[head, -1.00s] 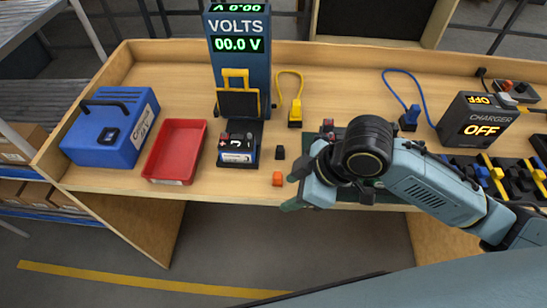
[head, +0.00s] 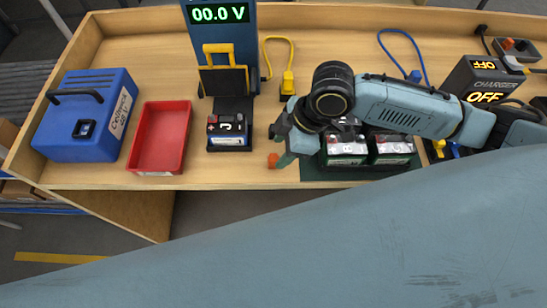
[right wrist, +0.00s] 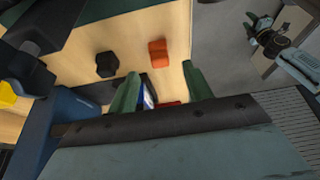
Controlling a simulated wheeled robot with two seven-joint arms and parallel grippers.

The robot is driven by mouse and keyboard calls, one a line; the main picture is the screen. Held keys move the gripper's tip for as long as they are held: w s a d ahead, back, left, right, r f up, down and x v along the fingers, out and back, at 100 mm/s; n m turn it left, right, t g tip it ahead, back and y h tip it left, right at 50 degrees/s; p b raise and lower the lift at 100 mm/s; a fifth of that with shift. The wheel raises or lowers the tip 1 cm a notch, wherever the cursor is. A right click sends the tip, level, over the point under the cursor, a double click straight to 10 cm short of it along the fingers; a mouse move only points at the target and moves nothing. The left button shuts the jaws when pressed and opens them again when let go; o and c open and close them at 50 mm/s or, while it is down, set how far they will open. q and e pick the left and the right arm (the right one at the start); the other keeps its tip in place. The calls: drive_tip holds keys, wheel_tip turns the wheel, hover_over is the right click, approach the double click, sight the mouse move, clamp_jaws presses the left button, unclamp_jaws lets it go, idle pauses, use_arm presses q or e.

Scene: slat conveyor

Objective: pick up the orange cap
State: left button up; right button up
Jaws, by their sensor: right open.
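The small orange cap (head: 272,160) lies on the bench near its front edge, just left of my right gripper (head: 279,144). In the right wrist view the orange cap (right wrist: 157,53) shows whole on the wood, in line with the gap between the two green fingers of my right gripper (right wrist: 162,88). The fingers are apart with nothing gripped. In the head view a fingertip partly covers the cap. I cannot tell how high the fingers are.
A black cap (right wrist: 107,65) lies beside the orange one. A battery (head: 229,131) stands before the volts display (head: 220,13). A red tray (head: 160,138) and blue case (head: 86,115) are left. Batteries (head: 345,149) stand on a green mat; the charger (head: 483,82) is right.

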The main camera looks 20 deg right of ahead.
sight(271, 158)
drive_tip(key=x, duration=0.5)
drive_tip(key=shift+w+a, duration=0.1)
drive_tip(key=shift+a, duration=0.3)
drive_tip(key=c, duration=1)
drive_tip(key=shift+c, duration=0.2)
